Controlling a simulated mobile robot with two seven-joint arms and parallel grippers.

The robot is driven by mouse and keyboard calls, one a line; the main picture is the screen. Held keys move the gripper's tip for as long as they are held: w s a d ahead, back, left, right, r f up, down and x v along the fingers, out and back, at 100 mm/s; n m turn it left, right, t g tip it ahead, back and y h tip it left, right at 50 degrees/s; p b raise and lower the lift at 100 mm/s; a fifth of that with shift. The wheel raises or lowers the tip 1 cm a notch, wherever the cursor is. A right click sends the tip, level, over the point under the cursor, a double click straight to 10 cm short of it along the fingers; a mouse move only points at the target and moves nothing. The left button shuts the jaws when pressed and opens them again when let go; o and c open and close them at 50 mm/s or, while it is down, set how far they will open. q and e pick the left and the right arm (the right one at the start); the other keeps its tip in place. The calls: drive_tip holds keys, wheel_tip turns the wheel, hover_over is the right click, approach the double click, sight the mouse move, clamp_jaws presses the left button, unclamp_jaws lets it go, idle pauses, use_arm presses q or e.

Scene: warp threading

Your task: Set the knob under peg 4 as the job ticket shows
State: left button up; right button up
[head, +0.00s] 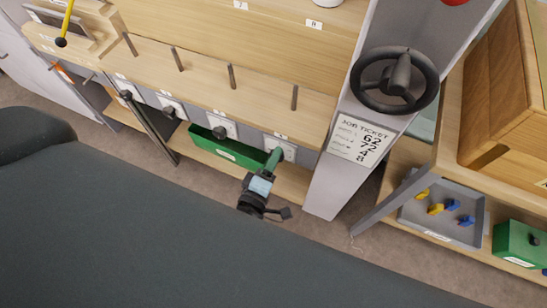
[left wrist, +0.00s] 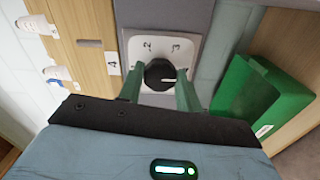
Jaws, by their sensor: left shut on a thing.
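The knob under peg 4 (left wrist: 158,74) is black with a white line and sits on a white dial plate (left wrist: 137,47) showing 2 and 3. The line seems to point right, slightly below the 3. A label 4 (left wrist: 112,64) is beside the plate. My left gripper (left wrist: 160,88) is shut on the knob, one green finger on each side. In the head view my left gripper (head: 272,162) reaches the dial plate (head: 287,149) below peg 4 (head: 294,97) and hides the knob. The job ticket (head: 359,139) is on the grey post; its larger numerals are only partly legible. My right gripper is not visible.
Other knobs (head: 219,132) sit along the rail to the left. A green bin (head: 228,150) stands below them and close by in the wrist view (left wrist: 262,95). A black handwheel (head: 395,80) is on the post. A grey tray (head: 412,218) with small yellow and blue pieces is at right.

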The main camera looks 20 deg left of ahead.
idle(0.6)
use_arm(q)
drive_tip(key=o, duration=1)
drive_tip(key=shift+s, duration=0.15)
drive_tip(key=s, duration=0.7)
drive_tip(key=shift+s+a, duration=0.1)
drive_tip(key=shift+s, duration=0.2)
